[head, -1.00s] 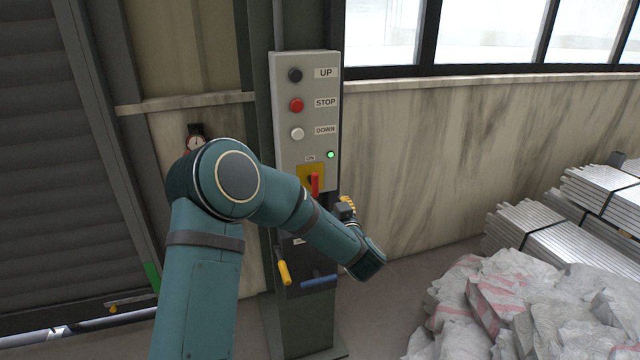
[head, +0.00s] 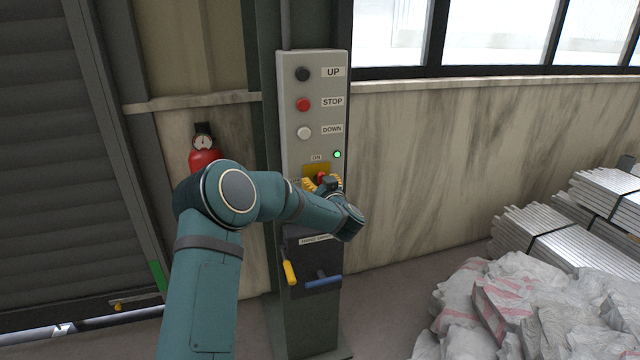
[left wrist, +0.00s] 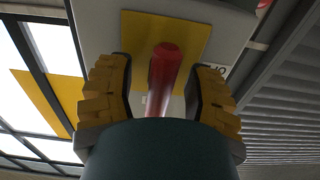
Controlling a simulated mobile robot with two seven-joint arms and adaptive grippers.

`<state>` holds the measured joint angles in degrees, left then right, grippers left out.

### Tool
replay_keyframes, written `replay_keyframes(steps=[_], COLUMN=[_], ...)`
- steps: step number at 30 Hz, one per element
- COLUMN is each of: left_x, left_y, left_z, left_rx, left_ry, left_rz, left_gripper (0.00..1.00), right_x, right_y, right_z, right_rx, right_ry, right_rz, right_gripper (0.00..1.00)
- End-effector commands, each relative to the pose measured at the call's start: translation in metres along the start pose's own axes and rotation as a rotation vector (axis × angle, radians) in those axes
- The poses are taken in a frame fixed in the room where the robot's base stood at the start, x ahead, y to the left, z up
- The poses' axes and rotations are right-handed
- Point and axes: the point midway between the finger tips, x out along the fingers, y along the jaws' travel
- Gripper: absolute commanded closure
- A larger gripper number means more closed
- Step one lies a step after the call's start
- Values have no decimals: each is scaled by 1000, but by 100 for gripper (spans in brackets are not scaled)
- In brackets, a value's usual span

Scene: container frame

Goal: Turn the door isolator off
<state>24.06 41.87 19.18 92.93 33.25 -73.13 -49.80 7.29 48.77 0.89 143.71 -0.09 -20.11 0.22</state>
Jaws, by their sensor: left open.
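The door isolator is a red handle (head: 321,176) on a yellow plate (head: 313,168), low on the grey control box (head: 314,110), under an ON label. In the left wrist view the red handle (left wrist: 163,72) stands out from the yellow plate (left wrist: 140,35). My left gripper (head: 323,184) is at the isolator. Its two yellow-padded fingers are open, one on each side of the handle, with visible gaps between. In the head view the gripper and wrist hide much of the handle and plate. My right gripper is not in view.
UP, STOP and DOWN buttons (head: 303,104) and a lit green lamp (head: 337,154) sit above the isolator. Below hang a yellow handle (head: 290,272) and a blue one (head: 322,282). A red extinguisher (head: 204,160) is left; wrapped sacks (head: 500,300) and metal stacks lie right.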

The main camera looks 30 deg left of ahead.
Motion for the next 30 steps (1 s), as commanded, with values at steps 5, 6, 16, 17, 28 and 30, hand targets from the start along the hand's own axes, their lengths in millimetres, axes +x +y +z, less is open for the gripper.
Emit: replay_keyframes(steps=[5,6,16,17,28,30], left_x=[0,0,0,0,-1,0], left_y=[0,0,0,0,2,2], left_z=[0,0,0,-1,-5,-6], left_rx=[0,0,1,2,119,169], left_ry=[0,0,1,1,4,5], left_rz=[0,0,0,0,1,0], left_gripper=[63,77,100,100,100,100], right_x=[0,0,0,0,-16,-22], right_y=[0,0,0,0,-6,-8], right_z=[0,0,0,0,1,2], right_rx=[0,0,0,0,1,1], right_ry=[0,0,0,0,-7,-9], right_rz=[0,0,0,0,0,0], right_gripper=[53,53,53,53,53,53])
